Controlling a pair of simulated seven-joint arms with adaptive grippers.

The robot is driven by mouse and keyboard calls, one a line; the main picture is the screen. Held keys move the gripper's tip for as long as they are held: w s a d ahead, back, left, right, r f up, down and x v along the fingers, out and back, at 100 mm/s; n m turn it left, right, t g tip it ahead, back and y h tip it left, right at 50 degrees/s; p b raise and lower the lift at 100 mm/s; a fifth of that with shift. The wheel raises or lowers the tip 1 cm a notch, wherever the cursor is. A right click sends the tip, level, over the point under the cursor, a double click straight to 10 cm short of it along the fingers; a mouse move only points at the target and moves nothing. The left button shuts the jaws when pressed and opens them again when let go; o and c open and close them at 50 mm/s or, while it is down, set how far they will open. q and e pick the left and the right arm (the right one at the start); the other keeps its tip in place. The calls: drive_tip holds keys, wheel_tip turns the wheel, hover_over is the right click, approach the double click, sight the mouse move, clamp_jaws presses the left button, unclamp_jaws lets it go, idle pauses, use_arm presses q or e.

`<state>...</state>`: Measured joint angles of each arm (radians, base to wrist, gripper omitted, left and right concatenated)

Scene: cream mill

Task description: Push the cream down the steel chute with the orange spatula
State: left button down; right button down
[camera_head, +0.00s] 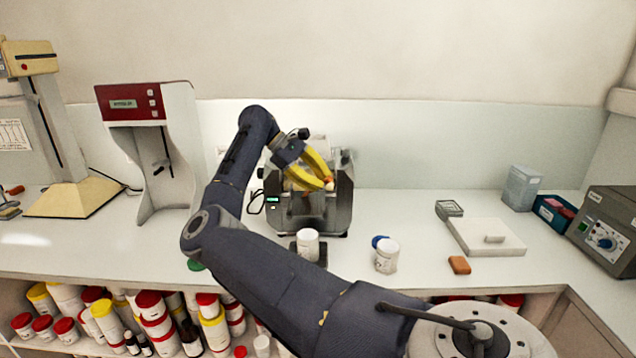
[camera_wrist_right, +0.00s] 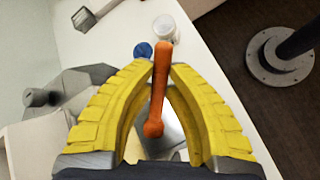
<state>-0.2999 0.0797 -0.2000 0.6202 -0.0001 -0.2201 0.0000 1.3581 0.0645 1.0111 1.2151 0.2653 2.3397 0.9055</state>
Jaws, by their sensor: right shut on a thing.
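The orange spatula (camera_wrist_right: 159,90) shows in the wrist view between the yellow fingers of my right gripper (camera_wrist_right: 161,68), which is shut on it. In the head view my right gripper (camera_head: 328,184) is over the grey mill (camera_head: 320,212) on the bench, and only a small orange bit of the spatula shows at its fingertips. A grey metal surface (camera_wrist_right: 171,136), perhaps the steel chute, shows below the spatula in the wrist view. I cannot make out any cream. A white jar (camera_head: 308,247) stands in front of the mill. My left gripper is not in view.
An open white jar (camera_head: 386,258) and a blue lid (camera_head: 379,241) stand right of the mill. Further right are an orange block (camera_head: 459,265), a white slab (camera_head: 478,236) and a grey control box (camera_head: 610,228). A red-topped mixer (camera_head: 165,135) stands left. Shelves below hold several jars.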

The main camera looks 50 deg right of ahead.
drive_tip(key=s+a+f, duration=0.2)
drive_tip(key=s, duration=0.4)
drive_tip(key=shift+a+f, duration=0.25)
drive_tip(key=shift+f, duration=0.1)
idle(0.9)
drive_tip(key=shift+s, duration=0.1)
drive_tip(key=w+d+r, duration=0.2)
drive_tip(key=w+d, duration=0.1)
drive_tip(key=d, duration=0.1)
drive_tip(key=shift+w+d+r, duration=0.15)
drive_tip(key=shift+d+r, duration=0.15)
drive_tip(key=shift+r, duration=0.05)
idle(0.5)
drive_tip(key=shift+r, duration=0.1)
drive_tip(key=shift+s+a+r, duration=0.25)
drive_tip(key=shift+a+r, duration=0.1)
drive_tip(key=shift+r, duration=0.55)
drive_tip(key=shift+s+a+r, duration=0.2)
drive_tip(key=shift+a+r, duration=0.15)
drive_tip(key=shift+r, duration=0.5)
drive_tip(key=shift+s+a+r, duration=0.25)
drive_tip(key=shift+a+r, duration=0.1)
drive_tip(key=shift+r, duration=0.55)
drive_tip(key=shift+r, duration=0.15)
drive_tip(key=shift+s+a+r, duration=0.2)
drive_tip(key=shift+a+r, duration=0.05)
drive_tip(key=shift+r, duration=0.35)
drive_tip(key=shift+s+a+r, duration=0.2)
drive_tip(key=shift+r, duration=0.4)
